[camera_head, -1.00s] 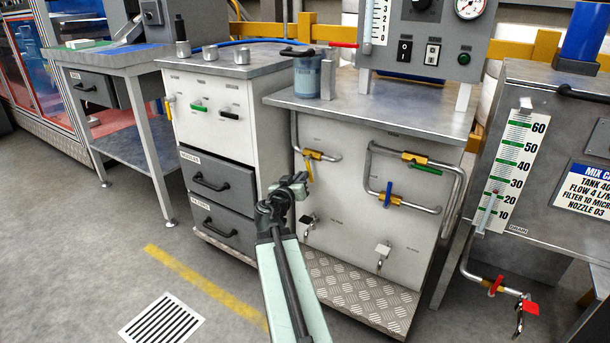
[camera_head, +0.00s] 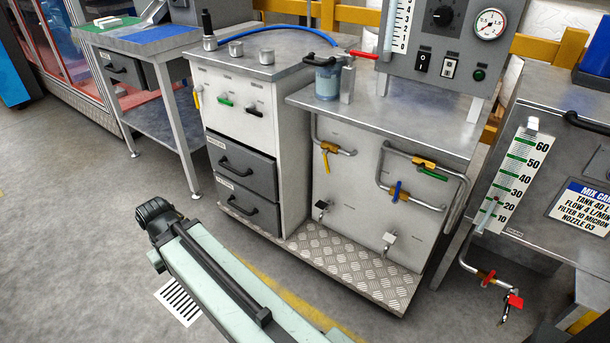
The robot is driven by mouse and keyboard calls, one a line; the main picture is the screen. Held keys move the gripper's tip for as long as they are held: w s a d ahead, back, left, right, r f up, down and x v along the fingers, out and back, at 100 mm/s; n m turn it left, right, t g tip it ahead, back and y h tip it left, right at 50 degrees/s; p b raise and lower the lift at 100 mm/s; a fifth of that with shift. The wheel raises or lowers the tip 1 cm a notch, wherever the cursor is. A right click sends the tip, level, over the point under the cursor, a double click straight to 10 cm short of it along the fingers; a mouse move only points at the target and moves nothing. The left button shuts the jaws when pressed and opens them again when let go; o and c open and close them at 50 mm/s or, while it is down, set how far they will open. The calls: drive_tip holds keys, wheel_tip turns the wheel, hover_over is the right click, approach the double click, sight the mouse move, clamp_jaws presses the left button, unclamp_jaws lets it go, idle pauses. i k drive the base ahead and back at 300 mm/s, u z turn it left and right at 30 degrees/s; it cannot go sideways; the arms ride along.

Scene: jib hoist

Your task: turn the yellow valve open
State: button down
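A valve with a yellow lever handle (camera_head: 325,162) sits on a bent grey pipe on the light front panel of the middle cabinet. Its brass body (camera_head: 328,147) is on the level part of the pipe. The handle hangs down, crosswise to the pipe. Another yellow handle (camera_head: 197,98) shows at the left edge of the cabinet to the left. My pale green arm link reaches up from the bottom edge, left of and in front of the valve, and ends in a dark joint. I see no gripper fingers.
On the same panel are a green handle (camera_head: 432,174), a blue handle (camera_head: 396,191) and two small taps. A red valve (camera_head: 488,276) is at the lower right. A tread-plate ledge (camera_head: 350,265) juts out below the panel. The floor at left is open.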

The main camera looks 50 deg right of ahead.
sight(327, 165)
drive_tip(key=u, duration=1.4)
drive_tip(key=k, duration=0.8)
drive_tip(key=z, duration=0.55)
